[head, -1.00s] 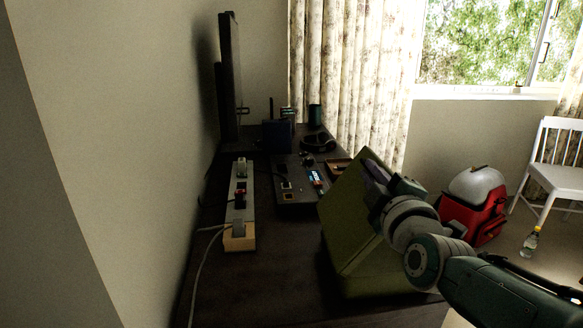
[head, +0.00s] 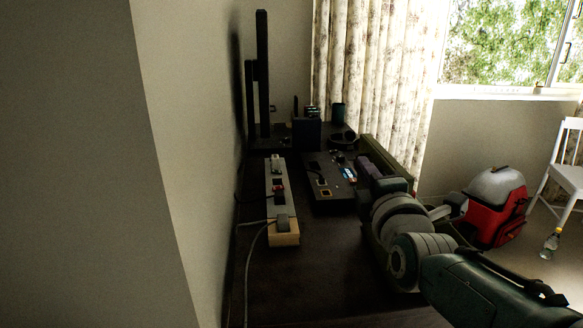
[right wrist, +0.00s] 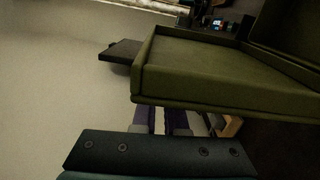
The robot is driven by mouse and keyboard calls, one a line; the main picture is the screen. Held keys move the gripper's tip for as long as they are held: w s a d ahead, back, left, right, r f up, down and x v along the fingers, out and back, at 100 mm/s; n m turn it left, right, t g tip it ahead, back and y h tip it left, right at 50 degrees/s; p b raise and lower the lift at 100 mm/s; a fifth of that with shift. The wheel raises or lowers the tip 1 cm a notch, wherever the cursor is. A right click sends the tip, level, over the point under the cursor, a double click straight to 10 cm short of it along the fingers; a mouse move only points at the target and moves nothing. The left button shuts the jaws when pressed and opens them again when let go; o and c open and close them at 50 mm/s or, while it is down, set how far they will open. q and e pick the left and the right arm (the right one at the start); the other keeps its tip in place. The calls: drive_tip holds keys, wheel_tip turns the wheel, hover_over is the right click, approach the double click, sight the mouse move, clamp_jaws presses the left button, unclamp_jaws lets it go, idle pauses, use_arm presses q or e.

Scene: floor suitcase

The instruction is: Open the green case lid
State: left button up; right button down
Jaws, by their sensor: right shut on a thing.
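The green case lid (head: 392,152) shows in the head view as a narrow raised strip behind my right gripper (head: 368,172). My arm hides most of the rest of the case there. In the right wrist view the green case (right wrist: 215,65) fills the upper right: a shallow rimmed panel, with a second green panel (right wrist: 292,25) at an angle to it, so the case stands open. My right gripper's purple fingers (right wrist: 163,120) meet the near rim and are shut on the lid; their tips are partly hidden by it. My left gripper is not in view.
A power strip (head: 283,205) with plugs and a cable lies on the dark table (head: 300,285). A dark panel of small parts (head: 325,180), a monitor (head: 262,75) and a dark box (head: 306,133) stand behind. A red backpack (head: 497,220) and bottle (head: 551,243) are on the floor.

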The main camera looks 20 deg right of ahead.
drive_tip(key=shift+f, duration=0.15)
drive_tip(key=c, duration=1)
unclamp_jaws()
drive_tip(key=shift+o, duration=0.2)
drive_tip(key=shift+a, duration=0.1)
drive_tip(key=p+v, duration=0.3)
drive_tip(key=v, duration=0.7)
drive_tip(key=shift+w, duration=0.1)
